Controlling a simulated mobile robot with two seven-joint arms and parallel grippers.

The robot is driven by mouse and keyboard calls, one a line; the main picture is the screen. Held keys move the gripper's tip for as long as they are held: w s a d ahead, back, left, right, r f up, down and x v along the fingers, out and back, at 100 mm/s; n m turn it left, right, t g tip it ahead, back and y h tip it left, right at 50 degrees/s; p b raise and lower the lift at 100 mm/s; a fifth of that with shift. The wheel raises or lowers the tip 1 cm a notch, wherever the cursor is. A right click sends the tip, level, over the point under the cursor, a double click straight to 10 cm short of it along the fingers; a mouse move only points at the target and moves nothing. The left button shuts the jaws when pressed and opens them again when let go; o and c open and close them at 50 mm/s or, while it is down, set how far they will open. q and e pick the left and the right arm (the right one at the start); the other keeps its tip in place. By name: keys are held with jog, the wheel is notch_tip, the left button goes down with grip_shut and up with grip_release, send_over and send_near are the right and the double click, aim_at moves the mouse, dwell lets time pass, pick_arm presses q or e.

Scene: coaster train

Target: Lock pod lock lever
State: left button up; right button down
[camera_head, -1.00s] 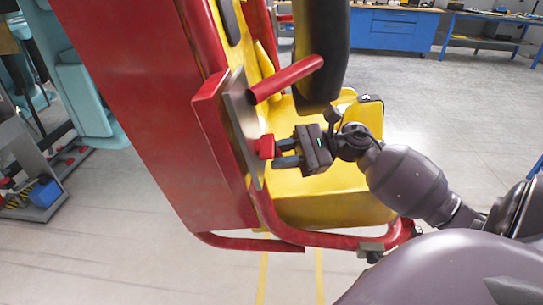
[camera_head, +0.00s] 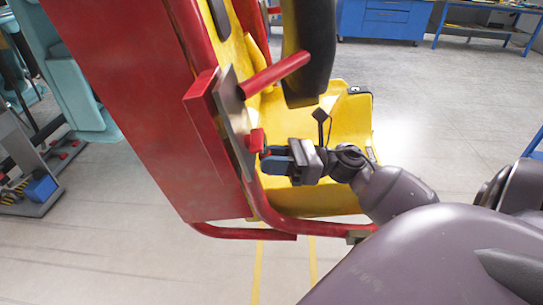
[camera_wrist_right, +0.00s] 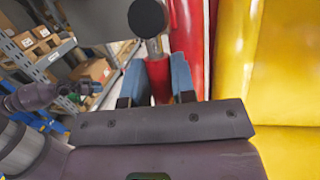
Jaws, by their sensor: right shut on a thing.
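The pod has a red side panel (camera_head: 130,95) and a grey metal plate (camera_head: 232,120) on its edge. A short red lever handle (camera_head: 256,140) sticks out low on that plate. My right gripper (camera_head: 268,158) reaches it from the right, with its blue fingers at the handle. In the right wrist view the fingers (camera_wrist_right: 170,82) are shut on either side of the red handle (camera_wrist_right: 159,85). The fingers partly hide the handle's end.
A red bar (camera_head: 275,74) juts out above the lever. A black padded restraint (camera_head: 308,50) hangs beside it. The yellow seat (camera_head: 345,115) lies behind my wrist. Red tubing (camera_head: 285,222) runs below. In the wrist view a black knob (camera_wrist_right: 148,18) stands beyond the fingers.

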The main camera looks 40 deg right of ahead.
dwell(0.4)
jog(key=c, duration=1)
grip_release()
jog(key=shift+o, duration=0.2)
jog(key=shift+s+d, duration=0.1)
jog(key=b+v, duration=0.1)
jog(key=v, duration=0.9)
jog(key=shift+s+d, duration=0.2)
jog(key=shift+a+f, duration=0.1)
